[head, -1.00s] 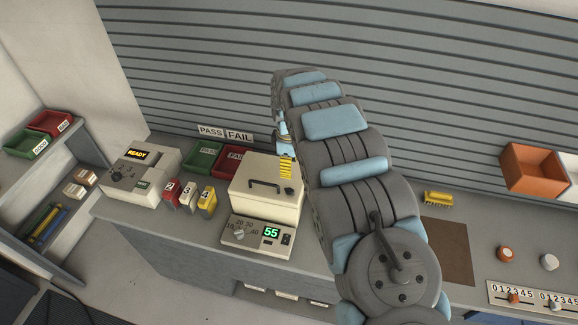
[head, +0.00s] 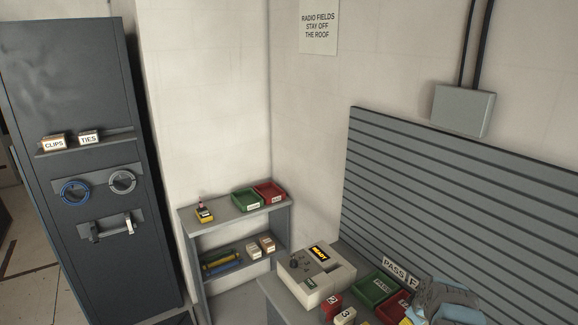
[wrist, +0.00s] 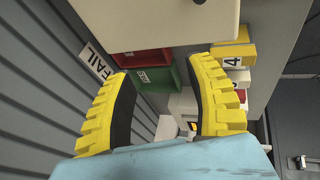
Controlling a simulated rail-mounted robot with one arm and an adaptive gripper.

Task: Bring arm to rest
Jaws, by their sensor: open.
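My gripper (wrist: 165,100) shows in the wrist view with its two yellow ribbed fingers spread wide and nothing between them. It is open and empty. Beyond the fingers in that view are the red bin (wrist: 140,60) and the green bin (wrist: 155,88), with the FAIL sign (wrist: 97,62) to the left.
A tester reading READY (head: 315,275) stands on the bench beside the green PASS bin (head: 372,287). A shelf (head: 240,222) with small bins is in the corner. A dark cabinet (head: 75,270) stands left. In the wrist view, a pale box (wrist: 165,22) and yellow block 4 (wrist: 232,48) are close by.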

